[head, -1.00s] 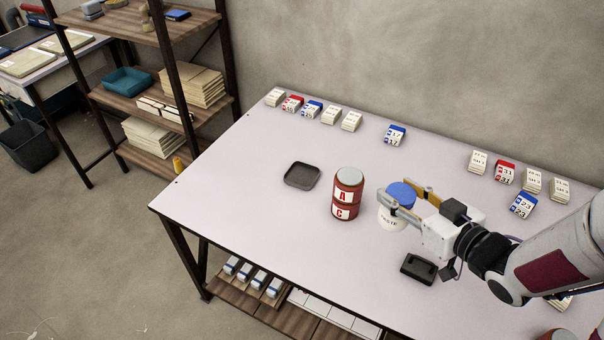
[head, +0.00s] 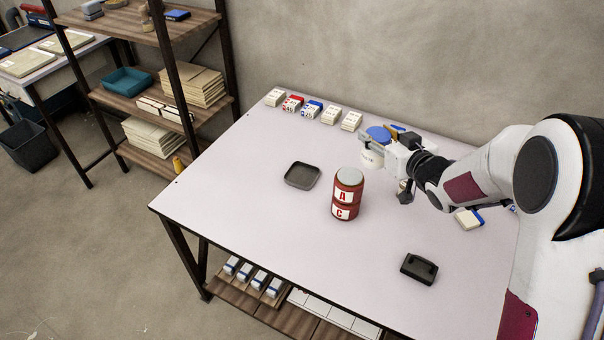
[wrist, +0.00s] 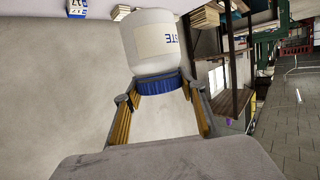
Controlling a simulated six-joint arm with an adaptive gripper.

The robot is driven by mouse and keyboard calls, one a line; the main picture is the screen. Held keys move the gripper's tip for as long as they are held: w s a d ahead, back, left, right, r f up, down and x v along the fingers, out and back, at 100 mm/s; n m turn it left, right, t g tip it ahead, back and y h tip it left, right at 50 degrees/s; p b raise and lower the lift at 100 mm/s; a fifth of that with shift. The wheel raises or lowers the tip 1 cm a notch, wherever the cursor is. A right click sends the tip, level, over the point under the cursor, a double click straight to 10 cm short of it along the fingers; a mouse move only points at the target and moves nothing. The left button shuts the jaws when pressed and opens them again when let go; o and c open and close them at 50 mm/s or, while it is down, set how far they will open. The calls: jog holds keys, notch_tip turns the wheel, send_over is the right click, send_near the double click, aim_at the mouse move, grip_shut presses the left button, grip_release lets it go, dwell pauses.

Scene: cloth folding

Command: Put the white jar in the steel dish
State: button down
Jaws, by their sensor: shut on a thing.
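The white jar (head: 370,157) has a blue lid and a label with blue letters; the jar also shows in the wrist view (wrist: 153,45). My gripper (head: 378,138) is shut on the jar at its blue lid, with one yellow-padded finger on each side. In the head view the jar is at the back of the table, behind and right of the red can. The dark grey steel dish (head: 301,175) lies empty on the table, left of the red can. I cannot tell exactly how high the jar's base is above the table.
A red can stack (head: 347,195) marked A and C stands between the dish and the table's middle. Card stacks (head: 330,116) line the back edge. A black device (head: 419,268) lies at the front right. The front left of the table (head: 240,220) is clear.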

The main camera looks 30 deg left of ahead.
jog(key=w+a+m, duration=0.1)
jog(key=w+a, duration=0.1)
jog(key=a, duration=0.9)
jog(key=w+a, duration=0.2)
jog(key=a, duration=1)
notch_tip(320, 180, down, 11)
jog(key=shift+w+r+t+h, duration=0.15)
jog(key=shift+r+t+h, duration=0.05)
jog(key=shift+t+h, duration=0.2)
jog(key=shift+f, duration=0.15)
notch_tip(320, 180, down, 6)
jog(key=shift+a+f, duration=0.1)
jog(key=shift+f, duration=1.75)
jog(key=shift+f, duration=0.15)
